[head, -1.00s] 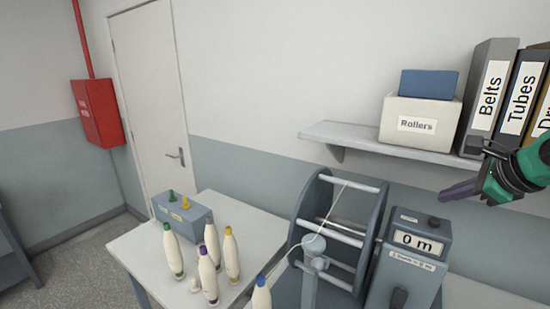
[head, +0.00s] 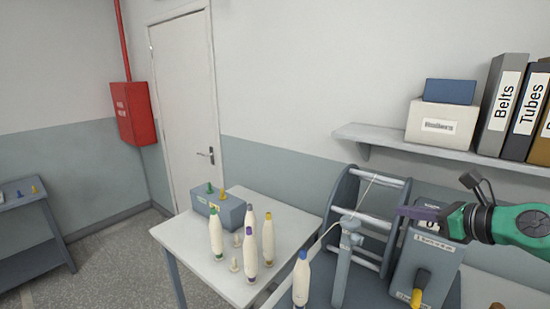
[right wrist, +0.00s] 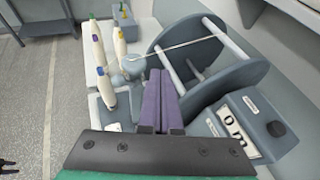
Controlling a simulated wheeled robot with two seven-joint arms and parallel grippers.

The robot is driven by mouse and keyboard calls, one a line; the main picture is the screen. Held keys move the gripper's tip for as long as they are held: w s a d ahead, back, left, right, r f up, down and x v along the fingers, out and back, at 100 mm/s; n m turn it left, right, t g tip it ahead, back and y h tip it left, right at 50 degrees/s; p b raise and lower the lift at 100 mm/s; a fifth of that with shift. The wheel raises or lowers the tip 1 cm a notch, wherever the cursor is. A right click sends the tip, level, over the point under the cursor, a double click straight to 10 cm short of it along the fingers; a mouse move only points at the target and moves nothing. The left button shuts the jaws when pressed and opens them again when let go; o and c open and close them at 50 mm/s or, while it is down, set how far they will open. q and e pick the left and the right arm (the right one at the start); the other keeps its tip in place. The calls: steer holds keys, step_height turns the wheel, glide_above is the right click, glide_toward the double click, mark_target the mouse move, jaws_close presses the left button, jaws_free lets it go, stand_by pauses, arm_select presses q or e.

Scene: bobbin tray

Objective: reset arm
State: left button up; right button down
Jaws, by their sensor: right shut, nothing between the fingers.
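My right gripper (head: 412,212) has a green wrist and purple fingers. It is shut and empty, held in the air in front of the grey counter box (head: 425,262) and beside the winding reel (head: 362,215). In the right wrist view its purple fingers (right wrist: 158,95) lie together, pointing toward the reel (right wrist: 205,60). A small dark piece at the lower left edge of the right wrist view is too little to identify. My left gripper does not show in the head view.
Several white bobbins (head: 267,240) with coloured tips stand on a white table (head: 185,240) by a grey box (head: 230,213). A blue-tipped bobbin (head: 301,280) stands nearer the reel. A shelf (head: 400,141) holds binders and a Rollers box (head: 440,124). A red cabinet (head: 135,113) hangs left.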

steer(key=s+d+f+m+h, duration=0.1)
steer(key=s+f+m+h, duration=0.3)
steer(key=f+m, duration=0.9)
steer(key=s+d+f+m+h, duration=0.15)
steer(key=f+m+h, duration=0.45)
steer(key=m, duration=1.2)
steer(key=s+a+f+m+g+y, duration=0.2)
steer(key=s+a+f+m+g, duration=0.25)
steer(key=s+f, duration=0.4)
steer(key=s+a+f+m+g+y, duration=0.2)
steer(key=s+a+f+m+g, duration=0.25)
steer(key=s, duration=0.65)
steer(key=s+f+g+b, duration=0.1)
steer(key=s+f+b, duration=0.15)
steer(key=f, duration=1.45)
steer(key=s+f+b, duration=0.1)
steer(key=f+b, duration=0.3)
steer(key=f, duration=1.3)
arm_select(q)
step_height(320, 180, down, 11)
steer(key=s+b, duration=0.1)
steer(key=b, duration=0.3)
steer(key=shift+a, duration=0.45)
arm_select(e)
steer(key=s+d+f+g, duration=0.1)
steer(key=s+d+f, duration=0.2)
steer(key=s+f, duration=1.2)
